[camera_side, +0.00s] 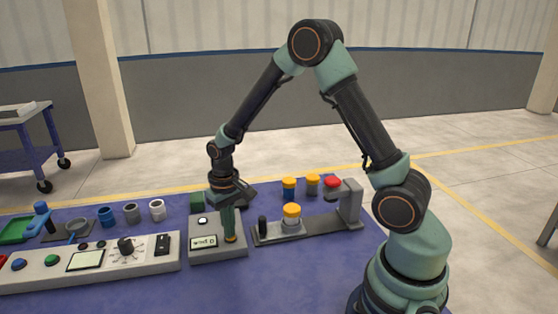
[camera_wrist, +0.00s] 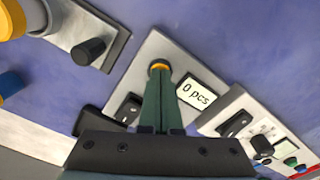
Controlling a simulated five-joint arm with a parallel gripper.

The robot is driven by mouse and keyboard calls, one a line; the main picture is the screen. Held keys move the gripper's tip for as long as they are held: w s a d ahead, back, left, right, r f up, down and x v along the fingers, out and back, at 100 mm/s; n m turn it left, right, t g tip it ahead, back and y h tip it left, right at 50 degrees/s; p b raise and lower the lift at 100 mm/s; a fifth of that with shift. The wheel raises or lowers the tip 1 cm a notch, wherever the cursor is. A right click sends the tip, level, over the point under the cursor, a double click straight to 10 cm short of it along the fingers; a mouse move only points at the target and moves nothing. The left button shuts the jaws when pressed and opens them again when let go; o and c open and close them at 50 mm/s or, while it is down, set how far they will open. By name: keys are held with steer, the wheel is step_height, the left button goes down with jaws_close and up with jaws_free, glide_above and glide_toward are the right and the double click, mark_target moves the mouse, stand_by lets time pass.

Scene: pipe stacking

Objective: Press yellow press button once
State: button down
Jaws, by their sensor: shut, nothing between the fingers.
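The yellow press button (camera_side: 231,240) sits on a small grey box (camera_side: 205,257) on the blue table. In the wrist view the button (camera_wrist: 160,65) shows as a yellow and dark round piece just beyond my fingertips. My gripper (camera_side: 229,233) points straight down over it with its green fingers together and empty; it also shows in the wrist view (camera_wrist: 160,78). The fingertips cover part of the button. I cannot tell whether they touch it or press it down. The box's display (camera_wrist: 195,93) reads "0 pcs" in the wrist view.
A control panel (camera_side: 40,270) with a dial and buttons stands left of the box. A grey fixture (camera_side: 325,227) with a yellow-topped piece (camera_side: 292,212) is to the right. Several pipes and yellow and red pieces stand behind. The table front is clear.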

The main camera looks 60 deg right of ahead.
steer(key=shift+r, duration=3.5)
steer(key=s+a+r+n+t, duration=0.2)
steer(key=s+r+t, duration=0.3)
steer(key=s+r, duration=0.7)
step_height(320, 180, up, 2)
steer(key=shift+a+r+n+t, duration=0.1)
steer(key=shift+a+n+t, duration=0.2)
steer(key=shift+n, duration=0.2)
